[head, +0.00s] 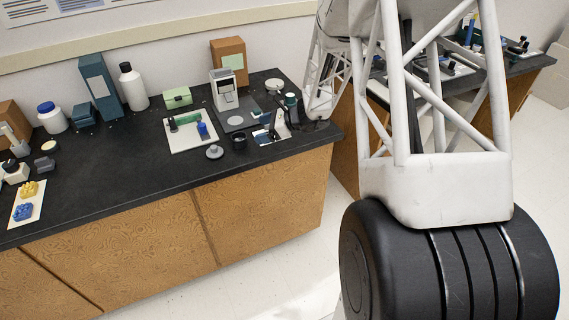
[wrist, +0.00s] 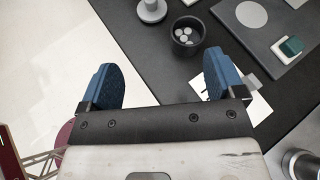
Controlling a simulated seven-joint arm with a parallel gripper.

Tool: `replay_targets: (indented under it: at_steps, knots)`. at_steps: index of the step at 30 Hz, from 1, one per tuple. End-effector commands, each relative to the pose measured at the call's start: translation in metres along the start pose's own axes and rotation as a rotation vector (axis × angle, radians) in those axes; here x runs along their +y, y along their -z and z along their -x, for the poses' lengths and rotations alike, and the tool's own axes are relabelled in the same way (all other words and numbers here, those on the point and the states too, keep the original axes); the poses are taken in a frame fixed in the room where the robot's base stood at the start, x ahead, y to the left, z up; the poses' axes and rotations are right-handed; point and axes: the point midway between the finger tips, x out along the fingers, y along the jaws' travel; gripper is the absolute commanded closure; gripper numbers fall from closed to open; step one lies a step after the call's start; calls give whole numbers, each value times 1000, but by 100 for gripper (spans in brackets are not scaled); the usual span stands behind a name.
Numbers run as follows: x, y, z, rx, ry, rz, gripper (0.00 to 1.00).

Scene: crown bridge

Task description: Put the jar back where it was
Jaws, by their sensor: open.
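A small dark open-topped jar (wrist: 188,36) with several pale round pieces inside stands on the black bench in the wrist view. It also shows near the bench's front edge in the head view (head: 239,138). A grey round piece with a raised knob (wrist: 151,9), perhaps a lid, stands apart from it, and also shows in the head view (head: 214,152). My gripper (wrist: 160,79) is open with nothing between its blue fingers. It hangs over the bench's edge, to the right of the jar in the head view, not touching it. Which container the task means is not certain.
A white card (wrist: 255,100) lies under the right finger in the wrist view. A grey board (wrist: 262,25) with a pale disc and green-and-white block lies beyond. A metal cylinder (wrist: 301,164) stands close by at lower right. Bare bench (head: 125,165) lies left of the white tray (head: 180,140).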

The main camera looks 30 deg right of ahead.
Motion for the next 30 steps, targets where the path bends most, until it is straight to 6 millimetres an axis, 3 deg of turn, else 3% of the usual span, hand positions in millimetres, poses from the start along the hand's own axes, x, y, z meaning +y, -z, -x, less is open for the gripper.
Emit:
replay_targets:
  at_steps: [6,15,30]
  knots:
    - [51,-57,11,76,-129,228,12]
    - [131,-117,36,192,-316,574,12]
    - [254,-172,100,390,-606,1155,12]
